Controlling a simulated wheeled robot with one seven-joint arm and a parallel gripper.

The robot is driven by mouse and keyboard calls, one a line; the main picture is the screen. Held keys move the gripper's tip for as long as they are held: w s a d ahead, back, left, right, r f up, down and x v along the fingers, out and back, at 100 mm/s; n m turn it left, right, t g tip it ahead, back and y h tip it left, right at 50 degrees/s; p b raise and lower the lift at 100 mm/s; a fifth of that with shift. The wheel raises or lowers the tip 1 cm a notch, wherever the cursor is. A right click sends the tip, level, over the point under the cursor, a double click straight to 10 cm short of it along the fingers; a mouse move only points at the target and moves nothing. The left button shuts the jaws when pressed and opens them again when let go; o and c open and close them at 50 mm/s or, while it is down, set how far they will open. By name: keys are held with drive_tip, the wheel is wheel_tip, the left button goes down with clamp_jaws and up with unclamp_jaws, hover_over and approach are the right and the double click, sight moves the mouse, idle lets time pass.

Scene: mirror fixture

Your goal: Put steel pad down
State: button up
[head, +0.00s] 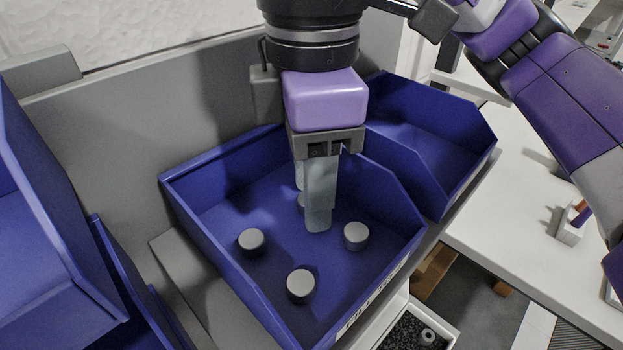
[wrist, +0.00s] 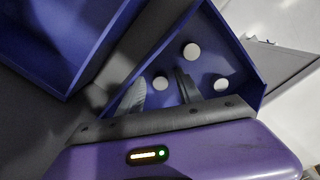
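Several grey steel pads, short round cylinders, are in the middle blue bin (head: 188,200). In the head view one pad (head: 251,242) is at left, one (head: 300,286) at front and one (head: 355,236) at right. Another pad (head: 301,202) is mostly hidden behind the near finger. My gripper (head: 309,208) points down into this bin with its fingers apart. In the wrist view, the fingers of my gripper (wrist: 160,76) stand apart and a pad (wrist: 160,83) shows between them. No finger is clearly seen touching a pad. Two more pads (wrist: 190,51) (wrist: 221,85) are beyond.
The bin walls stand close around my gripper. Another blue bin (head: 440,150) adjoins at the back right, and more blue bins (head: 50,255) stand at the left. A grey panel (head: 120,130) rises behind. A white table (head: 530,220) and a tray with dark pieces (head: 450,328) lie right.

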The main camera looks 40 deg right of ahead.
wheel_tip(320, 180, up, 12)
drive_tip(key=shift+r+b, duration=0.2)
drive_tip(key=shift+b, duration=0.1)
idle(0.5)
idle(0.5)
